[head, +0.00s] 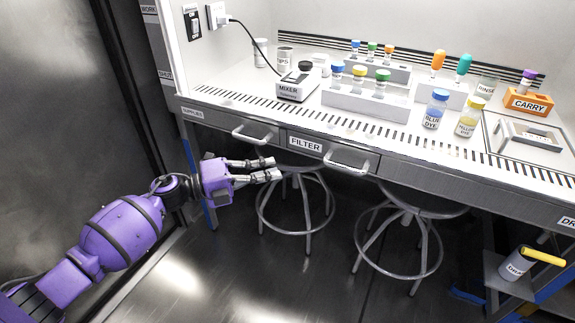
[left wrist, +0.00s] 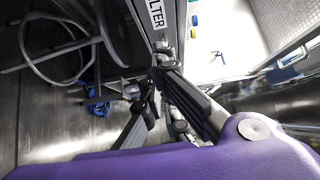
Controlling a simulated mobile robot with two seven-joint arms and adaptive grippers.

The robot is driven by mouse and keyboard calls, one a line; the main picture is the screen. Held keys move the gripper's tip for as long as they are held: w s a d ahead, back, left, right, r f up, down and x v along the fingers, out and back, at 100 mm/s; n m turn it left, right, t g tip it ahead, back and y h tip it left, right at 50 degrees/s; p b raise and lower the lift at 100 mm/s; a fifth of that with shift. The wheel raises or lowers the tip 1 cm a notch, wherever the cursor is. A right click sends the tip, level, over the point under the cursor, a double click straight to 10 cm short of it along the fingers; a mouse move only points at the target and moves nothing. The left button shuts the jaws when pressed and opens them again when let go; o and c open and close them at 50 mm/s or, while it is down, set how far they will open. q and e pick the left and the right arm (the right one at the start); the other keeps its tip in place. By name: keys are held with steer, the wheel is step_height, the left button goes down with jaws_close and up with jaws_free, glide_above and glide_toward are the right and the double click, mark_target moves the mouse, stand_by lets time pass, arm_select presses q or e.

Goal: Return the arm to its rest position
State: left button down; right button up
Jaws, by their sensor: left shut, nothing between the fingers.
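My left arm (head: 122,232) is purple and reaches in from the lower left of the head view. Its gripper (head: 274,168) points right, in front of the bench's drawer fronts and just below the FILTER label (head: 305,145). The fingers are shut with nothing between them. In the left wrist view the grey fingers (left wrist: 165,62) reach up toward the bench edge and the FILTER label (left wrist: 156,14). My right gripper is in neither view.
The bench's drawers have handles (head: 347,166) that stick out close to the gripper. Two round stools (head: 292,168) (head: 425,200) stand under the bench. Bottles, racks and a mixer (head: 297,86) stand on top. Open floor lies in front.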

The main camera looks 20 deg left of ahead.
arm_select(q)
steer(key=shift+v, duration=1.25)
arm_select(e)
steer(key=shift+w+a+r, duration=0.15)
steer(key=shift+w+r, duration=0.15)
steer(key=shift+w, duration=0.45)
